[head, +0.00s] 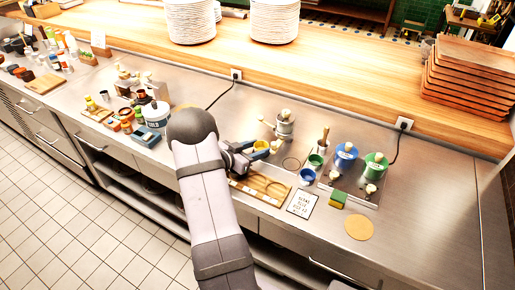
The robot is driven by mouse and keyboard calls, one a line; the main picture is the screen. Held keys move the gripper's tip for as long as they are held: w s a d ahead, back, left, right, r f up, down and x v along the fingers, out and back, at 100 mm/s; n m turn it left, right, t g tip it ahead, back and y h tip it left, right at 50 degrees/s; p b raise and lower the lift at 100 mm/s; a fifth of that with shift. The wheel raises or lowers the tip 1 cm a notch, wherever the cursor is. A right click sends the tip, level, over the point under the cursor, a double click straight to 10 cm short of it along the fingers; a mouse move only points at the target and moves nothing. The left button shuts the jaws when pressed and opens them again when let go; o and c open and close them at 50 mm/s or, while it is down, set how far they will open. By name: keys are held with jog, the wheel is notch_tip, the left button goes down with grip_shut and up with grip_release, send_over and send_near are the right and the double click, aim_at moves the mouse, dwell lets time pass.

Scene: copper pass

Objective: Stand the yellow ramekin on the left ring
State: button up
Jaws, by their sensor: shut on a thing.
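The yellow ramekin (260,146) shows small in the head view, at the tips of my gripper (254,149). My gripper is shut on it, reaching in from the left over the steel counter. I cannot tell how far above the counter the ramekin is. A thin dark ring (291,163) is marked on the counter, to the right of and a little nearer than the ramekin. A second ring is not clear; my arm hides part of the counter.
A green ramekin (315,160) and a blue ramekin (307,176) stand right of the ring. A wooden board (264,189) lies in front. A lidded steel pot (285,125) stands behind. A card (302,204), sponge (338,199) and round mat (359,227) lie front right.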

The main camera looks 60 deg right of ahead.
jog(key=o, duration=1.1)
jog(key=shift+f, duration=0.1)
jog(key=shift+r, duration=0.2)
jog(key=b+v, duration=0.2)
jog(key=v, duration=1)
jog(key=shift+b, duration=0.3)
